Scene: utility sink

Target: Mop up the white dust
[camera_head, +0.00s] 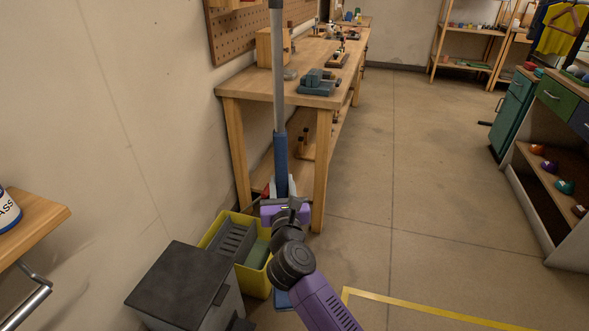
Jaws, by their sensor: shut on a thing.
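A mop with a grey pole (278,70) and a blue lower sleeve (281,160) stands nearly upright ahead of me. My gripper (282,192) is shut on its handle at the lower part of the blue sleeve. My purple and black arm reaches up to it from the bottom of the view and hides much of what lies below. A small blue patch shows low beside the arm; I cannot tell if it is the mop head. A yellow mop bucket (259,282) with a grey wringer stands just left of my gripper. No white dust shows in this view.
A wooden workbench (262,84) with tools stands close behind the mop along the left wall. A dark-lidded bin (183,281) is at the lower left. A drawer cabinet (560,130) stands right. The floor (430,180) between is clear, with a yellow line (430,309) in front.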

